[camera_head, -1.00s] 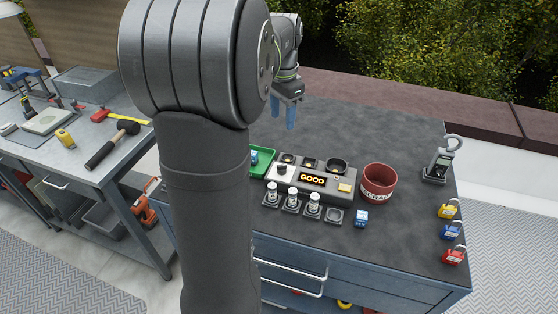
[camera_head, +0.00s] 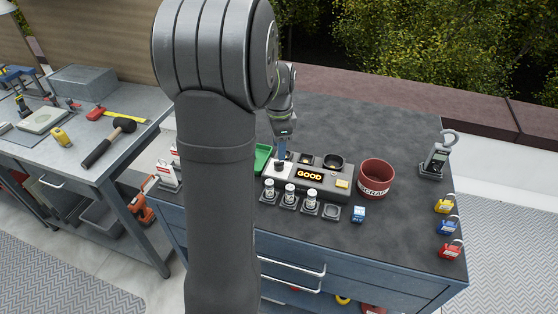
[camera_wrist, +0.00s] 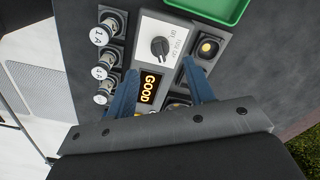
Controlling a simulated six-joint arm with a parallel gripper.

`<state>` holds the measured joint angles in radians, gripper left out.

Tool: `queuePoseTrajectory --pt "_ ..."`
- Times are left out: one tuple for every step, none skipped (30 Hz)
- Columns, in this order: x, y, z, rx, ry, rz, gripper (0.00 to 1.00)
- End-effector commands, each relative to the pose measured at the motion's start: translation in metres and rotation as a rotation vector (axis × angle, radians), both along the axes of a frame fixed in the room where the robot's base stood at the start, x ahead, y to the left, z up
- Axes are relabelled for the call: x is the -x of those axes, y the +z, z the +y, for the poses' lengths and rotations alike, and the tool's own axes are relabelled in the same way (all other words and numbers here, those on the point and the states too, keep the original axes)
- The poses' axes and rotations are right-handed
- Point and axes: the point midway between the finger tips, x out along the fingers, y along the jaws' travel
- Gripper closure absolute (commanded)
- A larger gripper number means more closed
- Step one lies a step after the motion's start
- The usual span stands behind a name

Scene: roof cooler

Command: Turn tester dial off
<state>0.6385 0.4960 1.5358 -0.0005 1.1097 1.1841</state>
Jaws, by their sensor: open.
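The tester (camera_head: 330,188) is a grey box on the dark bench top, with an amber display (camera_head: 311,176) reading GOOD. Its black dial (camera_wrist: 160,46) sits on a white plate with small lettering in the wrist view. I cannot clearly read which mark the dial points to. My gripper (camera_head: 281,155) points down over the tester's left end and largely hides the dial in the head view. In the wrist view my gripper (camera_wrist: 160,86) is open, its two blue fingers apart with nothing between them. The dial lies beyond the fingertips in the picture, with no contact visible.
Several small white-topped cylinders (camera_head: 290,192) stand in holders before the tester. A red scrap bin (camera_head: 375,179) stands right of it and a green tray (camera_wrist: 203,10) beside it. The bench's back is clear.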

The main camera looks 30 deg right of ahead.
Motion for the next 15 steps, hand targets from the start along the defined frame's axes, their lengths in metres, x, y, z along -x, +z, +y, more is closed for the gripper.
queuePoseTrajectory --pt "0.001 -0.012 0.000 -0.002 0.000 0.004 0.52" --pt "0.001 -0.018 0.000 -0.003 0.000 0.003 0.52" --pt "0.000 -0.026 0.000 -0.002 0.000 0.003 0.52" --pt "0.001 -0.031 0.000 -0.003 0.000 0.003 0.52" --pt "0.001 -0.036 0.000 -0.002 0.000 0.004 0.52" --pt "0.000 -0.042 0.000 -0.002 0.000 0.003 0.52" --pt "0.000 -0.046 0.000 -0.001 0.000 0.002 0.52" --pt "0.000 -0.049 0.000 0.000 0.000 0.002 0.52" --pt "0.000 -0.054 0.000 0.000 0.000 0.002 0.52" --pt "0.000 -0.056 0.000 -0.001 0.000 0.002 0.52" --pt "0.000 -0.058 0.000 0.000 0.000 0.002 0.52" --pt "0.000 -0.060 0.000 0.000 0.000 0.001 0.52" --pt "0.000 -0.062 0.000 0.000 0.000 0.000 0.52" --pt "0.000 -0.063 0.000 0.000 0.000 0.000 0.52" --pt "0.000 -0.063 0.000 0.000 0.000 0.000 0.52"
